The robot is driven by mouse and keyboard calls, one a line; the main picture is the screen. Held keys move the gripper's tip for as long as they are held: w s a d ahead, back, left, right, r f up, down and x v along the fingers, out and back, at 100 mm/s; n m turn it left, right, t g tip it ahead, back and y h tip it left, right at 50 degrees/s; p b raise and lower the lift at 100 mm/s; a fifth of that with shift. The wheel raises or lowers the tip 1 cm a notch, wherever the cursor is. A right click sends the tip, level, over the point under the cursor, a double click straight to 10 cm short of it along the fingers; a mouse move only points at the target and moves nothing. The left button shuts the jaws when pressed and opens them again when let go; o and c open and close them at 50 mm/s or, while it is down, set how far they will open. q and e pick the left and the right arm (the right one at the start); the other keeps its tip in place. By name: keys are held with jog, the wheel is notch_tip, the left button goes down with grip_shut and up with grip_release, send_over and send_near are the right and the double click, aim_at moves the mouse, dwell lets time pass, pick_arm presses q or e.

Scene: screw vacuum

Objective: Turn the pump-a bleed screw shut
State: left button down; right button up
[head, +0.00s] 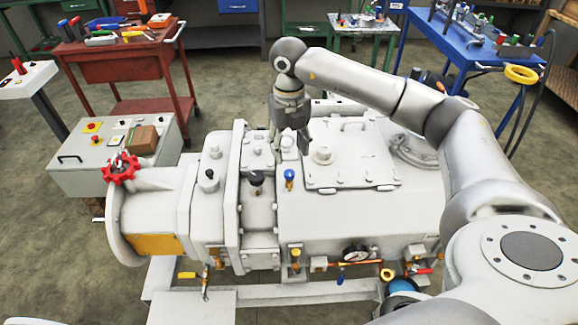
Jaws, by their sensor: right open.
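The grey vacuum pump (270,225) fills the middle of the head view. Its top carries a black knob (256,179), a blue-capped screw (289,176) and a dark-topped fitting (208,176). I cannot tell which of these is the pump-a bleed screw; no label is readable. My right arm reaches in from the right, and its gripper (289,138) points down over the pump's far top side, behind the blue-capped screw. It is open, and I see nothing held. The small parts just under its fingers are partly hidden. My left gripper is not in view.
A red handwheel (121,168) stands at the pump's left end. A control box (105,155) is behind it. A red tool cart (115,60) and a blue table (470,45) stand further back. Valves and a gauge (355,254) line the front.

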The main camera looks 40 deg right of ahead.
aim_at(289, 172)
notch_tip(289, 172, down, 8)
jog(key=shift+r+p, duration=0.2)
jog(key=shift+p, duration=0.45)
jog(key=shift+c, duration=0.5)
jog(key=c, duration=0.9)
